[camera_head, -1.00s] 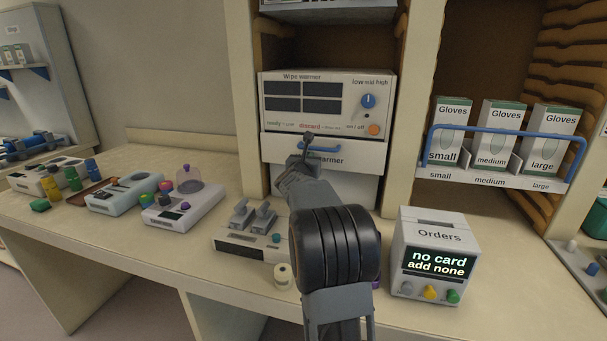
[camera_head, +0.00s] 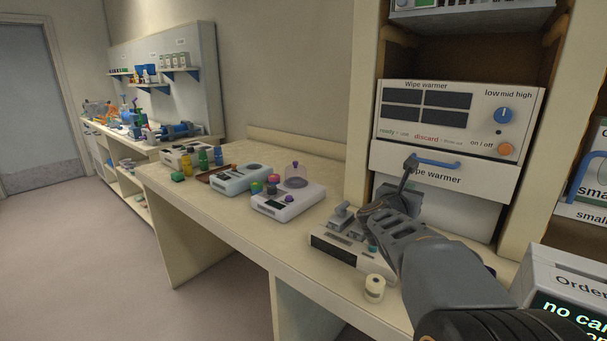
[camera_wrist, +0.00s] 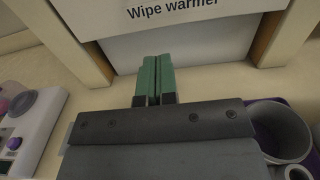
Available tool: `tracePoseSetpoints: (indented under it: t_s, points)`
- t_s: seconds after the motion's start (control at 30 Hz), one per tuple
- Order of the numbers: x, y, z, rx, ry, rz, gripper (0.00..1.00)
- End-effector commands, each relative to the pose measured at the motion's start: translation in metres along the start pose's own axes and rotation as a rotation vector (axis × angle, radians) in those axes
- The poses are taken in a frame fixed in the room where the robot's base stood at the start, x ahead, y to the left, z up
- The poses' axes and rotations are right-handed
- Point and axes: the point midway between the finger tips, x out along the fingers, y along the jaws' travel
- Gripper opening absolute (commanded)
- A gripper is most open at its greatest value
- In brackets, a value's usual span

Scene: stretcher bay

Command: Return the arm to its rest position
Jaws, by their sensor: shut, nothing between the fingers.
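My gripper (camera_head: 411,164) is raised in front of the wipe warmer's drawer at the end of my arm. In the wrist view its green fingers (camera_wrist: 155,78) are together, with nothing between them. The fingers point toward the wipe warmer (camera_head: 455,120), a white box with a blue knob and an orange button. Its drawer (camera_head: 440,172) has a blue handle; in the head view my fingertips overlap the drawer front, and I cannot tell whether they touch. My arm reaches from the lower right over the counter.
On the counter (camera_head: 230,205) are a white device with grey levers (camera_head: 345,238), a small roll (camera_head: 374,288), a device with a clear dome (camera_head: 288,201) and the Orders box (camera_head: 570,285). Open floor (camera_head: 90,260) lies left.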

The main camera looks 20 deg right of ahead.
Motion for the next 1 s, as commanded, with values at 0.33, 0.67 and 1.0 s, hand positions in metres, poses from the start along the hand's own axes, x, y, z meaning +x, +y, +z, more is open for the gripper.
tracePoseSetpoints:
  t_s: [0.33,0.67,1.0]
  points:
    - [-0.067,0.072,0.019,-0.721,-0.044,0.484,0.00]
    - [-0.235,0.085,-0.034,-2.096,-0.621,1.354,0.00]
    - [-0.306,0.007,-0.070,2.081,0.997,-1.466,0.00]
